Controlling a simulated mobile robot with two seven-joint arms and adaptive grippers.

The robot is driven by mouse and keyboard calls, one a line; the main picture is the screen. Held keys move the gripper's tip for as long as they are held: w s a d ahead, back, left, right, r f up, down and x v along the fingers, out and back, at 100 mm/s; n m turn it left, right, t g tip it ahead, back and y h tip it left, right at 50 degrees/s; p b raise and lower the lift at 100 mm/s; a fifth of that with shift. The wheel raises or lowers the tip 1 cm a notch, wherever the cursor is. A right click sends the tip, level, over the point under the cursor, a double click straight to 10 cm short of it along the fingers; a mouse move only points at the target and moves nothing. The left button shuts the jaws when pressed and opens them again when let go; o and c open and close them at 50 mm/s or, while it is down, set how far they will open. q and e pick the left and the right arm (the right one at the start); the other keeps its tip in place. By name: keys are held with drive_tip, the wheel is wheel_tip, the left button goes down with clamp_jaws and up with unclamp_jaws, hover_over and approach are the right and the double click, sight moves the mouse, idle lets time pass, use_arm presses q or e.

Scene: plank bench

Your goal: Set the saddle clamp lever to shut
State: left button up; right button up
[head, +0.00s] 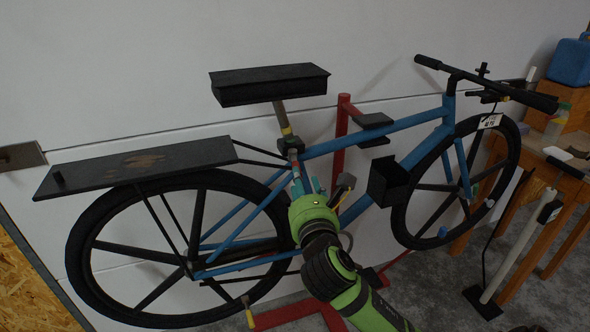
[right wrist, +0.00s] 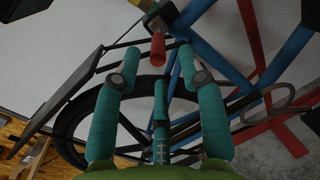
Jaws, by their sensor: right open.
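The blue bicycle (head: 390,125) stands in front of a white wall, with a black saddle (head: 270,85) on a seat post. The saddle clamp (head: 291,143) is at the foot of the seat post; a small red piece shows there, small in the head view. In the right wrist view a red lever end (right wrist: 158,47) points toward my palm, between the fingertips or just beyond them. My right gripper (head: 298,172), with teal fingers, is just below the clamp. It is open in the right wrist view (right wrist: 158,58); I cannot tell whether it touches the lever. My left gripper is not in view.
A black rear rack (head: 135,165) is left of the clamp. A red stand (head: 340,135) rises behind the frame, and a black box (head: 388,182) is on the frame. A wooden bench (head: 560,175) with a blue can (head: 571,62) is at right.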

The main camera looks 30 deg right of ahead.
drive_tip(key=p+x, duration=0.1)
drive_tip(key=x, duration=0.5)
drive_tip(key=shift+a, duration=0.15)
clamp_jaws()
